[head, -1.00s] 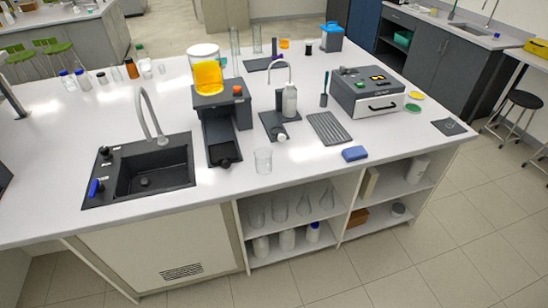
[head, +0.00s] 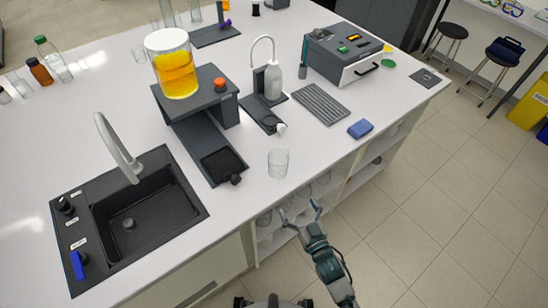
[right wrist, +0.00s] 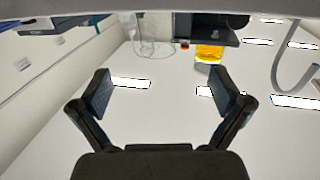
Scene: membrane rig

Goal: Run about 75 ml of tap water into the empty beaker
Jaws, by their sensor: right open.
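The empty clear glass beaker (head: 278,163) stands upright on the white bench near its front edge. The black sink (head: 140,215) is at the left, with a grey curved tap (head: 118,150) over it. A blue-handled knob (head: 77,264) and a black knob (head: 64,206) sit on the sink's left rim. My right gripper (head: 300,212) is open and empty, in front of the bench edge and just short of the beaker. In the right wrist view its fingers (right wrist: 159,88) are spread, with a faint glass outline, likely the beaker (right wrist: 152,42), beyond them. My left gripper is not in view.
A tank of yellow liquid (head: 175,68) on a dark stand (head: 205,100) is behind the beaker, left.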

